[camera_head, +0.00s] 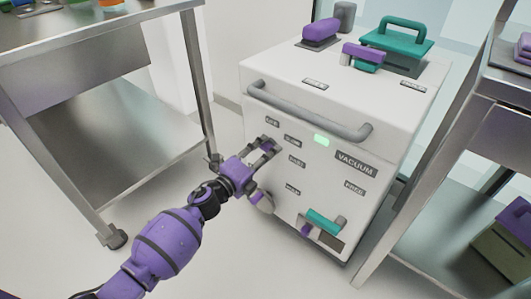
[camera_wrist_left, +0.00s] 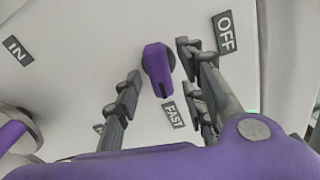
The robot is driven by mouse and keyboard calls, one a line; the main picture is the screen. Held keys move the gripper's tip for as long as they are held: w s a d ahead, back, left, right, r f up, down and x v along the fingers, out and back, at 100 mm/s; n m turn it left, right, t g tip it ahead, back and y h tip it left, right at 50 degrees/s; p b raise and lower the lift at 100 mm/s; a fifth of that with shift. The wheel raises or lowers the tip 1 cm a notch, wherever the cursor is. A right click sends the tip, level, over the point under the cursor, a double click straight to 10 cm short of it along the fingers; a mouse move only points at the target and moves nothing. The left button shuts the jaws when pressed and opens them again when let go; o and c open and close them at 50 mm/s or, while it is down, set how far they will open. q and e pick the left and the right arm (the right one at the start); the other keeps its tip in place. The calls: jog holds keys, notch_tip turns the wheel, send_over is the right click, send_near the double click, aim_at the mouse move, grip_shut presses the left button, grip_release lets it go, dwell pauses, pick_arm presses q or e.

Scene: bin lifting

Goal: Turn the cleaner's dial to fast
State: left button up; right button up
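The cleaner is a white cabinet (camera_head: 310,115) labelled VACUUM. Its purple dial (camera_wrist_left: 157,68) sits on the front face, between my left gripper's fingers in the left wrist view. The dial's dark-marked end points down in that view, close to the FAST label (camera_wrist_left: 174,115). The OFF label (camera_wrist_left: 225,35) is to the upper right. My left gripper (camera_head: 268,147) is open at the cabinet front, with one finger on each side of the dial. A gap shows on the left side; contact on the right side cannot be told. My right gripper is not in view.
A grey bar handle (camera_head: 310,115) crosses the cabinet's upper front. A green light (camera_head: 321,140) glows below it. Teal and purple handles (camera_head: 397,35) stand on top. A metal table (camera_head: 75,85) is at left, another metal stand (camera_head: 460,110) at right.

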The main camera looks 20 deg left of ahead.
pick_arm(q)
jog(key=v, duration=1.2)
dwell(0.4)
